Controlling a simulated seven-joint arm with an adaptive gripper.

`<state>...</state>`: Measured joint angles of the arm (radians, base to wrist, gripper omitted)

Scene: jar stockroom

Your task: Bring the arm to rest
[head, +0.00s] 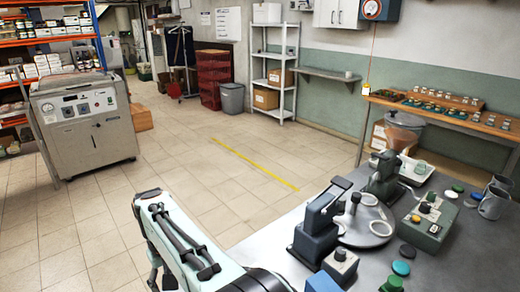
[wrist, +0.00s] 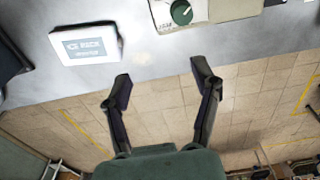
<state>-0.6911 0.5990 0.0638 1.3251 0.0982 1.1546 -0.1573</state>
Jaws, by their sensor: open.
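My gripper (wrist: 160,88) shows in the wrist view with its two dark fingers spread apart and nothing between them. Past the fingertips are the edge of a grey tabletop and the tiled floor. In the head view my arm reaches in from the bottom, left of the grey worktable (head: 465,255). The gripper itself cannot be made out in the head view.
The worktable carries a dark lever press (head: 318,225), a round metal plate (head: 365,228) and a green control box (head: 428,222). A white labelled box (wrist: 86,45) lies near the table edge. A grey machine (head: 85,125) stands left. The tiled floor between is clear.

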